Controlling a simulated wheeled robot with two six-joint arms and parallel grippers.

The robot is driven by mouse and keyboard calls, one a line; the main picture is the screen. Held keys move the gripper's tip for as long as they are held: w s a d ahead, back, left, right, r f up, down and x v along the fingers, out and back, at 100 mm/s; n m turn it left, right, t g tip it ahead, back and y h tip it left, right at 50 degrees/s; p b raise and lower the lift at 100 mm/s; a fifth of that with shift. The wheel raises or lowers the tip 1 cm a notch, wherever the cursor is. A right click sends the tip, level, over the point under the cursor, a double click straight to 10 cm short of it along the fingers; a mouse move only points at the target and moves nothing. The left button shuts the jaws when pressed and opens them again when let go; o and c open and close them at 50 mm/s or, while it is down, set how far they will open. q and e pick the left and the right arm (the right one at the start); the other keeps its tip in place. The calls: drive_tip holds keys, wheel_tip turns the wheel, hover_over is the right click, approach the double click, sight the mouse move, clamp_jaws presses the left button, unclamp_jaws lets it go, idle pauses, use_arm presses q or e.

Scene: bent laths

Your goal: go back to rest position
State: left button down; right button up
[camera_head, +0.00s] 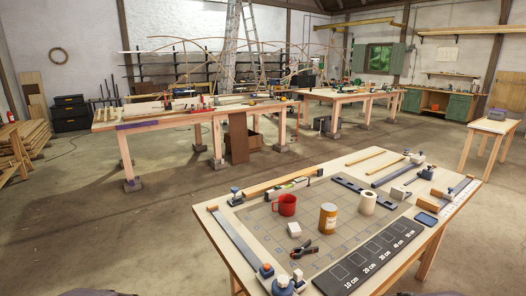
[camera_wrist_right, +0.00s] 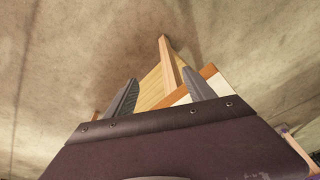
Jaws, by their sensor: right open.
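My right gripper (camera_wrist_right: 163,95) shows in the right wrist view with its two grey fingers spread apart and nothing between them. Beyond and between the fingers, a wooden table part (camera_wrist_right: 166,75) shows, with concrete floor around it. It is apart from the fingers as far as I can tell. In the head view neither gripper shows. Only small dark parts at the bottom edge are in view, and they look like my own arms. The workbench (camera_head: 222,240) stands ahead and to the right, with a red mug (camera_head: 286,205) and an orange-labelled can (camera_head: 327,218) upright on it.
The workbench also holds a white roll (camera_head: 367,203), a black clamp (camera_head: 304,249), a white cube (camera_head: 294,230) and a black scale strip (camera_head: 370,257). Longer benches (camera_head: 190,115) stand at the back. Concrete floor (camera_head: 100,220) on the left is clear.

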use_arm(q)
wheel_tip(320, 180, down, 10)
drive_tip(key=b, duration=0.8)
use_arm(e)
wheel_tip(320, 180, down, 11)
drive_tip(key=s+g, duration=0.1)
drive_tip(key=s, duration=0.2)
use_arm(q)
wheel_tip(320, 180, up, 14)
drive_tip(key=p, duration=1.4)
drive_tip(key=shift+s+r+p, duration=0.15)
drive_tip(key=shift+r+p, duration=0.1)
drive_tip(key=shift+p, duration=0.1)
use_arm(e)
wheel_tip(320, 180, up, 15)
drive_tip(key=shift+w+a+f, duration=0.15)
drive_tip(key=shift+w+a, duration=0.1)
drive_tip(key=shift+a, duration=0.1)
